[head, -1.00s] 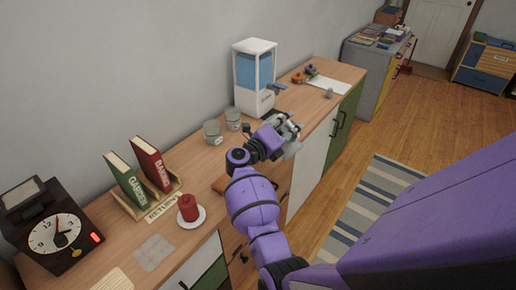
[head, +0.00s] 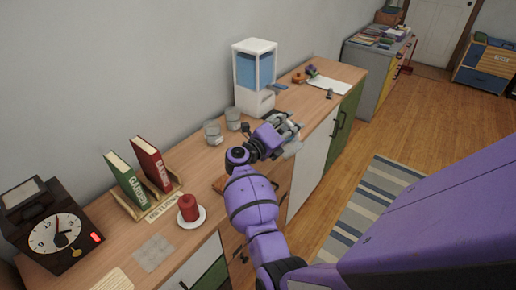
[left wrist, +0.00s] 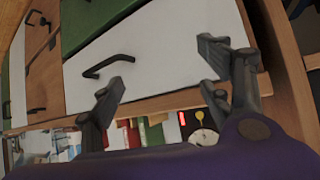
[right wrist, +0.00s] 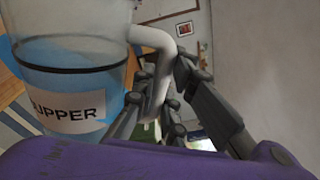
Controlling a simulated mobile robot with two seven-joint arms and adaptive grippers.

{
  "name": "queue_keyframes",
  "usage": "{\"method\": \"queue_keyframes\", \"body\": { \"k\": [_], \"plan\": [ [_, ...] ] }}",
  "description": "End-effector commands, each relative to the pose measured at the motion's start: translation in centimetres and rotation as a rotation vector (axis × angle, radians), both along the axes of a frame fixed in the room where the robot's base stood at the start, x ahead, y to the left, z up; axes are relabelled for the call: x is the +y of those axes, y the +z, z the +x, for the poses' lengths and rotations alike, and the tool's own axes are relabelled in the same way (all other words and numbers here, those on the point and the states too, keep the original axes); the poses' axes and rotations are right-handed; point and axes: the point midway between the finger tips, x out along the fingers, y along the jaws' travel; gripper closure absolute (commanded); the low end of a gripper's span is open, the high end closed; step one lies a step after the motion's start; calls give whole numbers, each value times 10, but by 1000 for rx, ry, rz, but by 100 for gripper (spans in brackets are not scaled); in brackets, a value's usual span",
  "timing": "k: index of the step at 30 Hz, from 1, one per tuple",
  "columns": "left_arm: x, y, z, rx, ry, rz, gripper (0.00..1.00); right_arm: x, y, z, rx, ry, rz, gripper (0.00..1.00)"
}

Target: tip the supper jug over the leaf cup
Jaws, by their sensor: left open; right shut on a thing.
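The supper jug (right wrist: 65,85) fills the left of the right wrist view: clear, with blue liquid, a white label reading "UPPER" at the visible part and a white handle (right wrist: 158,62). My right gripper (right wrist: 178,90) is shut on that handle. In the head view my right gripper (head: 287,127) is over the counter's front edge, and the jug is mostly hidden by it. Two greyish cups, a nearer one (head: 213,134) and a farther one (head: 233,119), stand left of it; I cannot tell which bears a leaf. My left gripper (left wrist: 165,78) is open and empty before the cabinet fronts.
A white dispenser with blue contents (head: 254,80) stands behind the cups. Nearer on the counter (head: 205,165) are a red candle on a saucer (head: 190,222), two books in a holder (head: 150,165) and a dark clock (head: 55,232). A striped rug (head: 375,200) lies on the floor.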

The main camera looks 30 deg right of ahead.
Motion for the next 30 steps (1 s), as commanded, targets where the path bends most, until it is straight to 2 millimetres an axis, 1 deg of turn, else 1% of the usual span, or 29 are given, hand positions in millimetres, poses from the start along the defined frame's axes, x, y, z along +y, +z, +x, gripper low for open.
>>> {"method": "queue_keyframes", "body": {
  "k": [1, 5, 30],
  "plan": [
    [0, 0, 0, 0, 0, 0, 29, 1, 4, 2, 2, 1, -3, 100],
    [0, 0, 0, 0, 0, 0, 29, 1, 6, 3, 20, 0, -10, 100],
    [1, 1, 0, -2, -1, 2, 29, 1, 9, 5, 50, 1, -18, 100]
  ]
}}
